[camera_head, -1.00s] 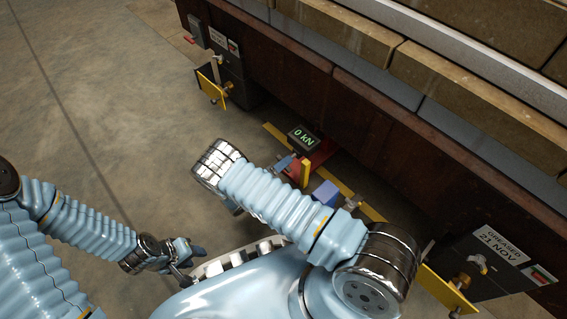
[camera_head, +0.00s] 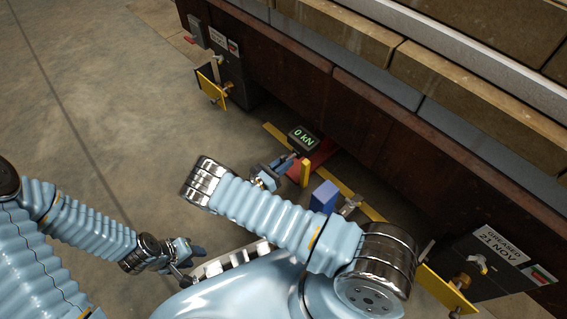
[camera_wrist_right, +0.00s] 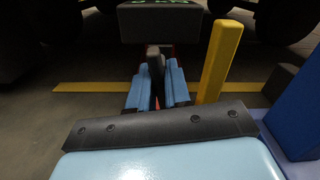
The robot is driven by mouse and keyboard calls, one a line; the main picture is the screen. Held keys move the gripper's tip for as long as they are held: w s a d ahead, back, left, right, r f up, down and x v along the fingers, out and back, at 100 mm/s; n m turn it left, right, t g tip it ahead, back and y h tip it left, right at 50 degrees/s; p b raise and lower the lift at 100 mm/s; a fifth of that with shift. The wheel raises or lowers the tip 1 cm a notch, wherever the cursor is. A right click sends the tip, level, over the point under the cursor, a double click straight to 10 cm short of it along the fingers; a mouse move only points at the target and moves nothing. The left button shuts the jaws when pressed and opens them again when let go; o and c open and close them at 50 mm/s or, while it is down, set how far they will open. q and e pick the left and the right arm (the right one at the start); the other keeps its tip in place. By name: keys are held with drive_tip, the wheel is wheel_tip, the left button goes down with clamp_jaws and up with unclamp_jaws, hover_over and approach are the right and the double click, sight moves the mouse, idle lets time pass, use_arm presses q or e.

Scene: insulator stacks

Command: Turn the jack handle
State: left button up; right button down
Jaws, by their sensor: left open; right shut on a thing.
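The jack is partly visible in the head view as a red body (camera_head: 322,152) low at the side of the dark beam, with a display reading 0 kN (camera_head: 303,141) above it. My right gripper (camera_head: 278,169) is beside the jack, below the display. In the right wrist view, its two blue fingers (camera_wrist_right: 157,88) are closed around a dark upright bar, which looks like the jack handle (camera_wrist_right: 154,62). The display's underside hides the bar's far end. My left gripper (camera_head: 190,258) is open and away from the jack, at lower left.
A yellow post (camera_head: 305,173) and a blue block (camera_head: 324,197) stand close to the right gripper. A yellow line (camera_head: 275,132) runs along the floor. Dark boxes with yellow plates (camera_head: 213,91) stand at both ends of the beam. Floor at left is clear.

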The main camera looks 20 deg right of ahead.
drive_tip(key=m, duration=1.3)
drive_tip(key=shift+f+m, duration=0.1)
drive_tip(key=shift+m, duration=0.3)
idle(0.3)
drive_tip(key=c, duration=1.1)
unclamp_jaws()
drive_tip(key=shift+a, duration=0.1)
